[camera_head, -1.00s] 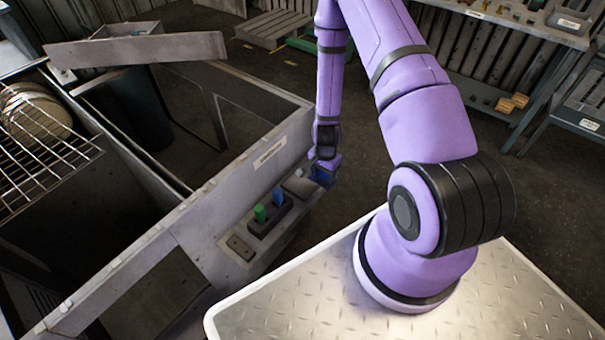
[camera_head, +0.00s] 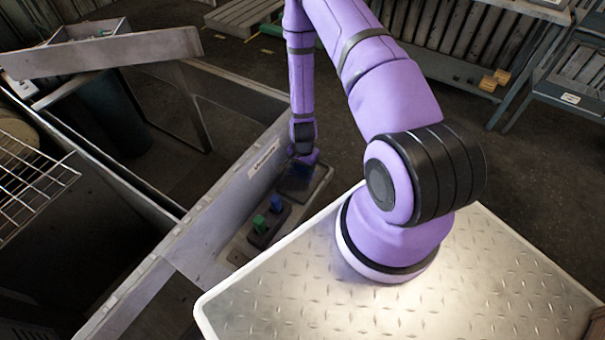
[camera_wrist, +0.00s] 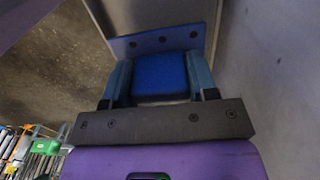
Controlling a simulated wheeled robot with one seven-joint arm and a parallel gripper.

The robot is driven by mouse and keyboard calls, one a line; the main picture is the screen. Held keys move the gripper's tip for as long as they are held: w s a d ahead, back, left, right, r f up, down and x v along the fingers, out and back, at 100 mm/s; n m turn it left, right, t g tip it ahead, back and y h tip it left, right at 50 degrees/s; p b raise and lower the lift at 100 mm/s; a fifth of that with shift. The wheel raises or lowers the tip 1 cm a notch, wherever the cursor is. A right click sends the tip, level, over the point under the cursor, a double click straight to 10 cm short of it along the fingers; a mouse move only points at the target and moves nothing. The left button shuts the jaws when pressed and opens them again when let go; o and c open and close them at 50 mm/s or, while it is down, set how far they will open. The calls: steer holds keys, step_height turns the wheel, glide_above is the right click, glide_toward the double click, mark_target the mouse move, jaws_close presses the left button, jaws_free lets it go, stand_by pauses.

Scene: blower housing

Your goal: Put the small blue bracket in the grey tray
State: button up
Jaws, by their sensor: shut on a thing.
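The small blue bracket (camera_wrist: 158,74) shows in the wrist view as a blue block with a blue plate with holes across its far end. My gripper (camera_wrist: 159,62) is shut on it, a finger on each side. In the head view my gripper (camera_head: 303,160) is low over the far end of the grey ledge beside the housing wall. A dark grey flat piece (camera_head: 296,182) below it looks like the grey tray, partly hidden and in shadow. I cannot tell whether the bracket touches it.
A dark block with a green peg (camera_head: 259,223) and a blue peg (camera_head: 277,202) stands on the ledge, nearer. The housing wall (camera_head: 215,215) rises along the ledge's left side. A wire rack (camera_head: 30,175) is at far left.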

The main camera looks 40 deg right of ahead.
mark_target(303, 174)
steer(key=shift+f, duration=2.2)
steer(key=o, duration=1)
steer(key=shift+f, duration=0.1)
steer(key=shift+c, duration=0.2)
step_height(303, 174, up, 12)
steer(key=shift+r, duration=0.1)
